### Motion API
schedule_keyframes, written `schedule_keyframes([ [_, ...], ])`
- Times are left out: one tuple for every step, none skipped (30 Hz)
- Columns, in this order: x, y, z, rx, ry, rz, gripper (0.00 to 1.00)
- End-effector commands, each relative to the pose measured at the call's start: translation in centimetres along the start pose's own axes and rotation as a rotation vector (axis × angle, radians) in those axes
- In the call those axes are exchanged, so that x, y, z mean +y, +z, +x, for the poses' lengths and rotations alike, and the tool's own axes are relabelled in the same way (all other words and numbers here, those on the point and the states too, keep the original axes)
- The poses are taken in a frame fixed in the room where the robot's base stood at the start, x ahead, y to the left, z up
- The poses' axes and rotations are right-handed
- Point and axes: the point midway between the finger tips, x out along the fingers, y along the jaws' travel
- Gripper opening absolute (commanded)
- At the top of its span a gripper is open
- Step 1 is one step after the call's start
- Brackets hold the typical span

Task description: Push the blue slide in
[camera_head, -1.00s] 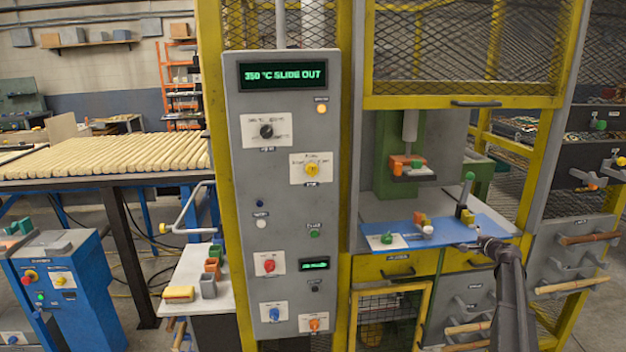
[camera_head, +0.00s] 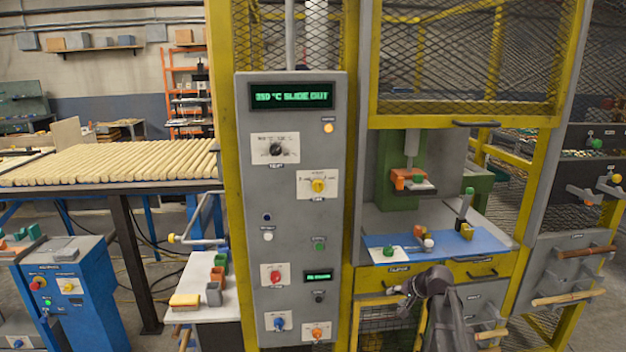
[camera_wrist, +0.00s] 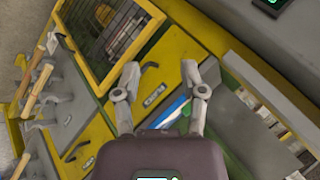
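The blue slide (camera_head: 486,242) is a flat blue plate in the open bay of the yellow-framed press, reaching to the bay's front. A white card with a green knob, a white knob and small blocks are on it. A blue strip (camera_wrist: 172,112), probably the slide's edge, shows between my fingers in the wrist view. My gripper (camera_head: 396,290) is in front of the yellow drawers, below and apart from the slide. In the wrist view my gripper (camera_wrist: 160,80) has its fingers spread with nothing between them. The display (camera_head: 291,96) reads "SLIDE OUT".
A grey control panel (camera_head: 254,205) with knobs and buttons stands left of the bay. Yellow drawers (camera_head: 384,276) with dark handles are under the slide. An orange block and dark plate hang under the press ram (camera_head: 412,145). Wooden-handled tools (camera_head: 572,299) stick out at the right.

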Motion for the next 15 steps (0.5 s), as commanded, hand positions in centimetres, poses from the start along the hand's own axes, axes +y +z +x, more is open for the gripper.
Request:
schedule_keyframes([
  [-0.7,3.5,-0.9,-0.047,0.044,-0.052,0.54],
  [-0.8,5.1,-1.1,-0.074,0.073,-0.084,0.54],
  [-0.9,7.2,-1.6,-0.112,0.114,-0.125,0.54],
  [-0.9,8.8,-1.9,-0.140,0.145,-0.155,0.54],
  [-0.9,10.4,-2.4,-0.169,0.177,-0.187,0.54],
  [-0.8,12.4,-3.0,-0.206,0.219,-0.227,0.54],
  [-0.8,13.9,-3.5,-0.234,0.252,-0.256,0.54],
  [-0.6,15.3,-4.1,-0.260,0.284,-0.284,0.54],
  [-0.4,17.1,-4.9,-0.294,0.327,-0.321,0.54],
  [-0.2,18.2,-5.5,-0.317,0.357,-0.345,0.54],
  [-0.1,19.3,-6.0,-0.338,0.385,-0.368,0.54],
  [0.2,20.6,-6.8,-0.364,0.420,-0.394,0.54],
  [0.3,21.4,-7.3,-0.382,0.445,-0.413,0.54],
  [0.5,22.1,-7.8,-0.396,0.466,-0.429,0.54],
  [0.7,22.9,-8.3,-0.414,0.491,-0.446,0.54],
])
